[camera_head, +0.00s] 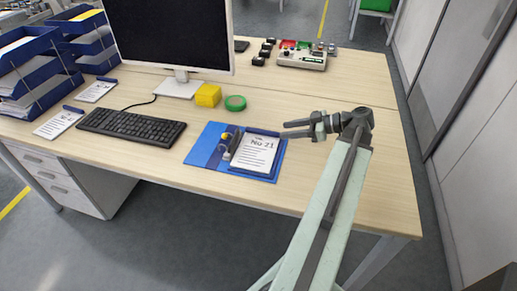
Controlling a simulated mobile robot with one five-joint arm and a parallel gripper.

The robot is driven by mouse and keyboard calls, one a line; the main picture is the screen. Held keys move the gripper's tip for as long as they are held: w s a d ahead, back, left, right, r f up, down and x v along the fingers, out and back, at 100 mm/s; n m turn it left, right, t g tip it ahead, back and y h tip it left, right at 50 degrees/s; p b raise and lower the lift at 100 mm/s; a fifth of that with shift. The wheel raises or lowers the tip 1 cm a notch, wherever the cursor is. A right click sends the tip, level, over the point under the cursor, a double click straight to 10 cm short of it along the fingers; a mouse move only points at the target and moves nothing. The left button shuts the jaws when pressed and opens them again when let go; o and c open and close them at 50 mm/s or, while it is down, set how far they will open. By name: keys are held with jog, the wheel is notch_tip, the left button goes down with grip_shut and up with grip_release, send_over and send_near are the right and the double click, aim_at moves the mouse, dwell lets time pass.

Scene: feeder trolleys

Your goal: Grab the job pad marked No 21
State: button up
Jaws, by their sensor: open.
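The job pad marked No 21 (254,154) lies flat on the wooden desk, with white pages on a blue backing. It sits over the right part of a flat blue folder or mat (203,152).
A black keyboard (131,125) lies to the left, with a monitor (176,38) behind it. A yellow block (208,95) and a green tape roll (235,103) stand behind the pad. Two other pads (58,124) (96,91) lie near blue trays (36,82). The desk's front right is clear.

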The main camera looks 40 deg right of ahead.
aim_at(274, 132)
jog(key=b+x, duration=0.2)
jog(key=x, duration=0.3)
jog(key=shift+f, duration=0.15)
jog(key=shift+w, duration=0.15)
grip_shut()
notch_tip(274, 132, up, 10)
jog(key=p, duration=1)
jog(key=shift+r, duration=0.25)
